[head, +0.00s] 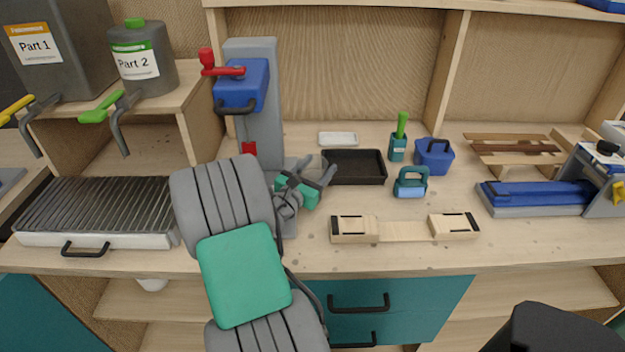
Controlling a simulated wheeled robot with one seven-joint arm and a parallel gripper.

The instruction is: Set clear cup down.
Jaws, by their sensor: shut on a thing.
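My gripper (318,172) is above the workbench (400,258), in front of the grey column's base and beside the black tray. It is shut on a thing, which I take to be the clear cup. The cup's outline cannot be made out; it is see-through and partly hidden by the gripper and my arm. Whether it touches the bench cannot be told.
A blue press head with a red handle (240,82) stands on the grey column (262,130). A black tray (355,181), a teal stamp-like tool (410,184) and a wooden fixture (400,230) lie to the right. A ribbed grill (95,208) is at left.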

